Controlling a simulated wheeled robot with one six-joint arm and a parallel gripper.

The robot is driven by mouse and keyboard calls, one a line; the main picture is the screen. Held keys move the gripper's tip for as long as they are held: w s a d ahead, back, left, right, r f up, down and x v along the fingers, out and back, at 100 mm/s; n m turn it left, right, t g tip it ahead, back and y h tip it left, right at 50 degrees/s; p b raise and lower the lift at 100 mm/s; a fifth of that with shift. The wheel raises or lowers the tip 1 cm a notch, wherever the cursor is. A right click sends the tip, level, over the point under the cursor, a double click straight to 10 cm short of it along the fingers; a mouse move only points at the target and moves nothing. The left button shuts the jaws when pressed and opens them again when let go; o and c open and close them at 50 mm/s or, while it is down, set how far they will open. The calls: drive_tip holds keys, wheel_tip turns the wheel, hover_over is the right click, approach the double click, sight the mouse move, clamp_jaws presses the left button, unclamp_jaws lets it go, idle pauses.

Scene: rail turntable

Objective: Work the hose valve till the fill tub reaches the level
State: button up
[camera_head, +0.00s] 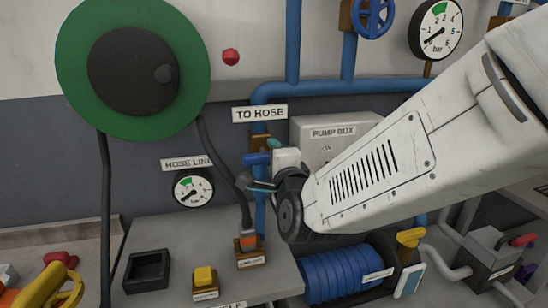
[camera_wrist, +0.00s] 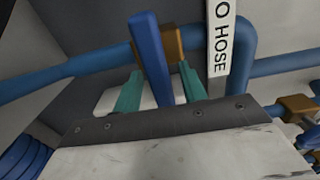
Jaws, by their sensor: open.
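The hose valve's blue lever (camera_head: 256,158) is on a brass body (camera_head: 260,141) under the "TO HOSE" sign (camera_head: 260,113). My gripper (camera_head: 264,167) is at this valve, partly hidden by my white arm. In the wrist view, its teal fingers (camera_wrist: 160,72) stand apart on either side of the blue lever (camera_wrist: 149,48), near the brass body (camera_wrist: 172,42). They are open; whether either touches the lever I cannot tell. The "HOSE LINE" gauge (camera_head: 193,190) has a green band near its top; its needle points low left. I cannot make out the fill tub or its level.
A yellow button block (camera_head: 204,277) and black tray (camera_head: 147,272) are there too. The pump box (camera_head: 335,132) and blue pipes are close behind my arm.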

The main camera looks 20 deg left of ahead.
drive_tip(key=v, duration=0.7)
drive_tip(key=shift+s, duration=0.3)
drive_tip(key=shift+d, duration=0.15)
